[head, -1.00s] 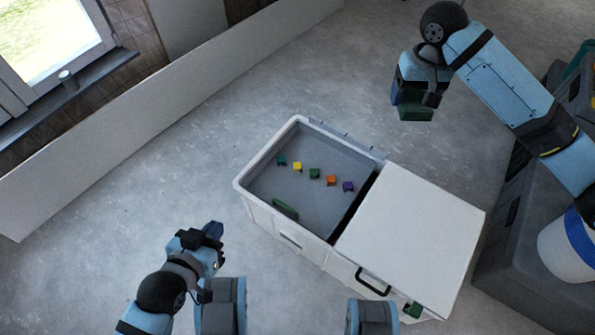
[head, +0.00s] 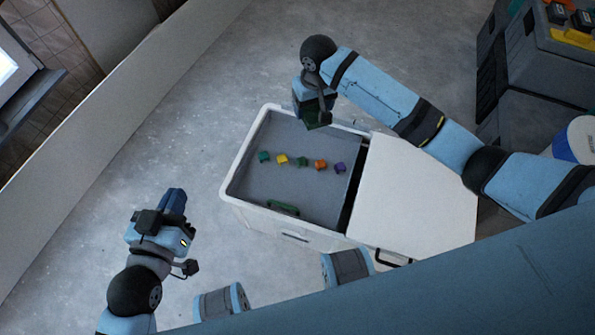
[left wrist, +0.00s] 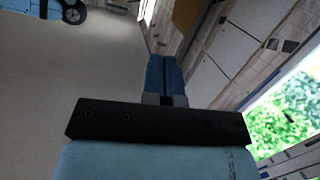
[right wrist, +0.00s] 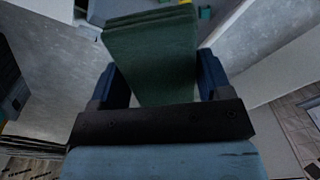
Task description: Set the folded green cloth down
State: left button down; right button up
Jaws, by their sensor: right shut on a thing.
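The folded green cloth (right wrist: 152,60) is a dark green slab between the two blue fingers of my right gripper (right wrist: 158,80) in the right wrist view. In the head view my right gripper (head: 312,104) holds the cloth (head: 319,117) near the far rim of an open white box (head: 232,180); its height over the rim is hard to tell. My left gripper (head: 174,201) is left of the box, apart from it. In the left wrist view its fingers (left wrist: 165,76) are together with nothing between them.
Inside the box lie a row of small coloured pieces (head: 302,162) and a green bar-like item (head: 283,207) by the near wall. A white lid (head: 420,195) covers its right part. Dark cases (head: 540,75) and a white-blue bucket (head: 578,142) stand at the right. Floor at the left is clear.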

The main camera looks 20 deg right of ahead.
jog(key=s+a+f+n+b, duration=0.1)
jog(key=s+a+f, duration=0.15)
jog(key=f, duration=0.45)
jog(key=s+a+f+b, duration=0.1)
jog(key=s+a+f, duration=0.15)
jog(key=f, duration=0.35)
pick_arm(q)
notch_tip(320, 180, up, 6)
jog(key=d+t+h+b, duration=0.3)
pick_arm(e)
jog(key=b, duration=0.4)
send_over(297, 189)
notch_tip(297, 189, down, 16)
jog(key=shift+s+f, duration=0.1)
jog(key=shift+f+b, duration=1.25)
jog(key=shift+f, duration=1.15)
pick_arm(q)
notch_tip(297, 189, down, 9)
jog(key=m+g, duration=0.1)
jog(key=g, duration=0.2)
jog(key=shift+w+d+g, duration=0.15)
jog(key=shift+g, duration=0.25)
pick_arm(e)
jog(key=shift+r, duration=0.1)
jog(key=o, duration=0.9)
